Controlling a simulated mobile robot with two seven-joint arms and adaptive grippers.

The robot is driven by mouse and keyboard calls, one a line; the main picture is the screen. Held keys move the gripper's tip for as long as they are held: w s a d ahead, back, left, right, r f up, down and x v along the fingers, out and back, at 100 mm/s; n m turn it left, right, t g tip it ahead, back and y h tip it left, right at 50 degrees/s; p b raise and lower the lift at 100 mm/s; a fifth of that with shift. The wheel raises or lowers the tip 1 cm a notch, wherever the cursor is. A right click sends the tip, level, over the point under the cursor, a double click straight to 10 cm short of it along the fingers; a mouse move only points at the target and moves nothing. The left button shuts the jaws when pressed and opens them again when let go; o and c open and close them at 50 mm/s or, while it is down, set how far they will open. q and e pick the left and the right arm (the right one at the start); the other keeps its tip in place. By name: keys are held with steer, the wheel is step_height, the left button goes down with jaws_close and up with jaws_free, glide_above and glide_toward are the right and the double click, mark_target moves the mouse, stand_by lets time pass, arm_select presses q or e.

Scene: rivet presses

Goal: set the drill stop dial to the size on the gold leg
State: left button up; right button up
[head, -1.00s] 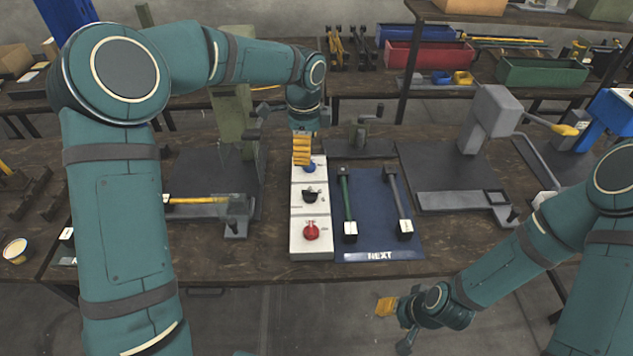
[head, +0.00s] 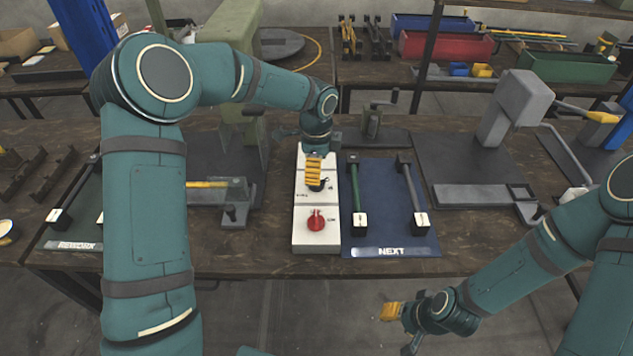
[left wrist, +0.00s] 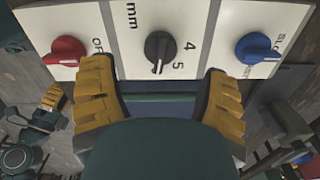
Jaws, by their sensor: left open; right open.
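The black dial (left wrist: 158,48) sits on a white panel (left wrist: 210,18), between a red knob and a blue knob. "mm", "4" and "5" show by it; its white pointer line points down in the left wrist view, near the 5. Other marks are hidden. My left gripper (head: 314,172) is open above the black dial (head: 319,186). Its fingers (left wrist: 160,108) are apart, with nothing between them. The gold leg (head: 208,184) lies in the left press fixture, partly behind my left arm. Its size is not readable. My right gripper (head: 388,318) is open, in front of the bench.
The red knob (head: 316,221) is at the panel's near end. The blue knob (left wrist: 255,47) shows in the left wrist view. A blue NEXT mat (head: 385,215) with two tagged legs lies right of the panel. A grey press (head: 515,105) stands further right.

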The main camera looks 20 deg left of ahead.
arm_select(q)
steer(key=shift+f+b, duration=0.4)
steer(key=shift+f, duration=1.9)
jaws_close()
